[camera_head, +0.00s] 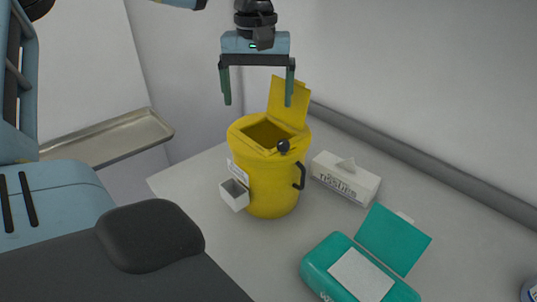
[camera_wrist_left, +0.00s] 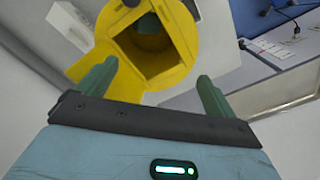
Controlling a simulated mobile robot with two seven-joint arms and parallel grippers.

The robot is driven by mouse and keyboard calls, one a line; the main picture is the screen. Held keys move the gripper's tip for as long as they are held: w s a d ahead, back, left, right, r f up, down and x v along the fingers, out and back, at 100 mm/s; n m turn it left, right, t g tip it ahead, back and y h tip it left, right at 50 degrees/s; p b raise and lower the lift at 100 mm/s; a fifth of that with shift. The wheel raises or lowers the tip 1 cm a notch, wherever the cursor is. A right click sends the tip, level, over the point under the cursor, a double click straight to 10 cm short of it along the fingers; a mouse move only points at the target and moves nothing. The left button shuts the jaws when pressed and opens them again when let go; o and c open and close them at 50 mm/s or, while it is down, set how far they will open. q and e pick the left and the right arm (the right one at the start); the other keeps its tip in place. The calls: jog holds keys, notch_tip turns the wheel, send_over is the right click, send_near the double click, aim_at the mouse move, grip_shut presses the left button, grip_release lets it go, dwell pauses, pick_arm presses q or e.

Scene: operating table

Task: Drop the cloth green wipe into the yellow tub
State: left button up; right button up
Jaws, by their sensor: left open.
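The yellow tub (camera_head: 257,190) stands upright on the pale table, its hinged lid (camera_head: 288,103) raised and its square opening uncovered. My left gripper (camera_head: 258,101) hangs above the opening, pointing down, with its two green fingers spread and nothing visible between them. In the left wrist view the tub (camera_wrist_left: 198,30) and its opening lie beyond the fingertips (camera_wrist_left: 155,75). A dark green and grey shape shows inside the opening there; I cannot tell whether it is the cloth wipe. No green wipe shows clearly elsewhere. My right gripper is not in view.
A tissue box (camera_head: 345,178) stands right of the tub. A teal wipes pack (camera_head: 322,262) with its flap open lies nearer the front. A metal tray (camera_head: 105,140) is at left, and a dark padded surface (camera_head: 130,262) fills the lower left. A rail runs along the back wall.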

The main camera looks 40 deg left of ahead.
pick_arm(q)
notch_tip(320, 180, up, 8)
dwell(0.5)
jog(key=shift+f, duration=0.1)
dwell(0.5)
